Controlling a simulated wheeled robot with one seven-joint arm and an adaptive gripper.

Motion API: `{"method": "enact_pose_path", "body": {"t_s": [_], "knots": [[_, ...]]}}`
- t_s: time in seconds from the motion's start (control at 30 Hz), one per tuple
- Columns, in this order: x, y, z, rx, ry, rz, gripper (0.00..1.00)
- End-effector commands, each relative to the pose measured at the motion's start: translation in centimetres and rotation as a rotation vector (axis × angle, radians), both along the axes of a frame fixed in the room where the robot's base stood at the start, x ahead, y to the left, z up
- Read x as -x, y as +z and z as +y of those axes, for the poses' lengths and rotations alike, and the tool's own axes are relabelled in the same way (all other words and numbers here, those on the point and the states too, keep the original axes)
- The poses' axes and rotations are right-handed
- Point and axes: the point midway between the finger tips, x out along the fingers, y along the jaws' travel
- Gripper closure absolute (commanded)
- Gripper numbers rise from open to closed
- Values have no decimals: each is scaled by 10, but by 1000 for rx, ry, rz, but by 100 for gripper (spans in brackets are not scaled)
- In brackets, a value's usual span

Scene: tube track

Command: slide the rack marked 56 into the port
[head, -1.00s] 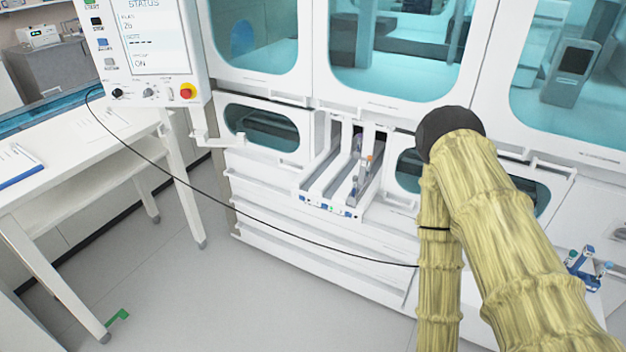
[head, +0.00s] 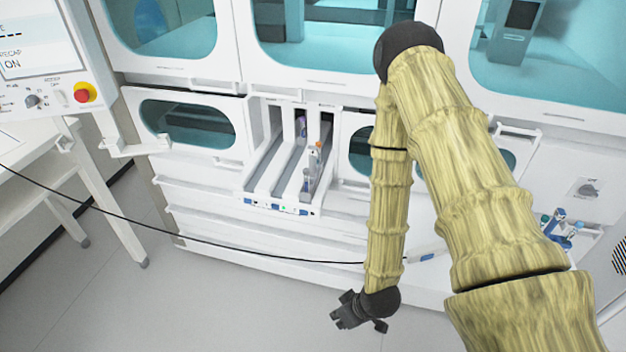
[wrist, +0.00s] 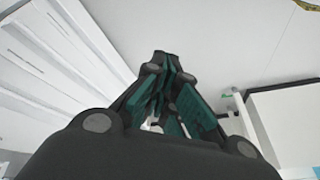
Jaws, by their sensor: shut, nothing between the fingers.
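The port (head: 283,190) is a white bay with parallel grey lanes, jutting from the front of the machine in the head view. A rack (head: 309,172) with a tube, orange near its top, stands in the right lane. I cannot read a 56 on it. Another rack with tubes (head: 562,222), blue at its base, stands on the surface at the right; its marking is also unreadable. My gripper (head: 360,318) hangs low in front of the machine, below and right of the port, and touches neither rack. Its fingers (wrist: 166,95) are shut and empty in the wrist view.
A black cable (head: 200,236) hangs across the machine's front and passes behind my arm. A control panel (head: 45,75) with a red button juts out at the left, above a white table (head: 75,165). The floor (head: 190,300) in front is clear.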

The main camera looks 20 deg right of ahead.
Motion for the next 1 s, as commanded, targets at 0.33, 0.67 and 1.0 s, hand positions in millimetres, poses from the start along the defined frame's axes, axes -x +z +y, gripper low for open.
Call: {"method": "enact_pose_path", "body": {"t_s": [0.33, 0.67, 1.0], "knots": [[-165, 46, -20, 14, 464, -577, 100], [-254, 133, -60, 260, 841, -1149, 100], [-281, 203, -104, 619, 1084, -1572, 100]]}}
